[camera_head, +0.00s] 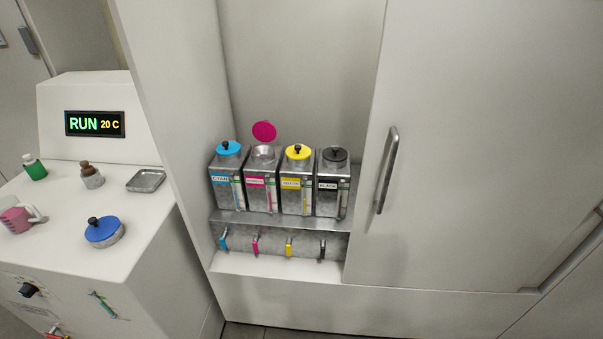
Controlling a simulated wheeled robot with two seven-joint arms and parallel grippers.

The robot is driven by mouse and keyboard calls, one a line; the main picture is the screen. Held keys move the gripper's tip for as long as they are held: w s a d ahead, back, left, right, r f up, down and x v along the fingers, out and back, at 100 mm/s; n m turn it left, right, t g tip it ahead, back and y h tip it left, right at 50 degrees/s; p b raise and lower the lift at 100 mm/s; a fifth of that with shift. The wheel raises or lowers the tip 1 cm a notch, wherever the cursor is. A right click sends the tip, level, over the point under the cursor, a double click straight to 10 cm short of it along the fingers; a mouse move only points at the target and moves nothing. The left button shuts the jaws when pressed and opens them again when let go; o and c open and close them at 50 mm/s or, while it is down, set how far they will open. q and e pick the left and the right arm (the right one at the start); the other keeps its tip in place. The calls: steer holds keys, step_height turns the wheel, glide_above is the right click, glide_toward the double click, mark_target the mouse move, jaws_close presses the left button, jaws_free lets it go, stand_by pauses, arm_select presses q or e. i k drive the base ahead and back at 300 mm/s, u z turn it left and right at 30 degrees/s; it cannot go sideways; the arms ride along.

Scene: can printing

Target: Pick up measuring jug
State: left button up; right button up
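A jug (16,219) with pink contents or a pink body and a pale handle stands on the white machine top at the far left. It looks like the measuring jug and is partly cut off by the left picture edge. Neither of my grippers shows in the head view.
The machine top (70,196) also bears a green bottle (35,168), a brown-topped bottle (92,177), a metal tray (147,181) and a blue lid (103,231). Several ink tanks stand on a shelf (280,219); the magenta tank (262,180) has its lid (264,131) raised. A cabinet door handle (387,170) is right.

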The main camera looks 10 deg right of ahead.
mark_target(14, 216)
steer(key=u, duration=1.05)
steer(key=i, duration=0.7)
steer(key=z, duration=0.15)
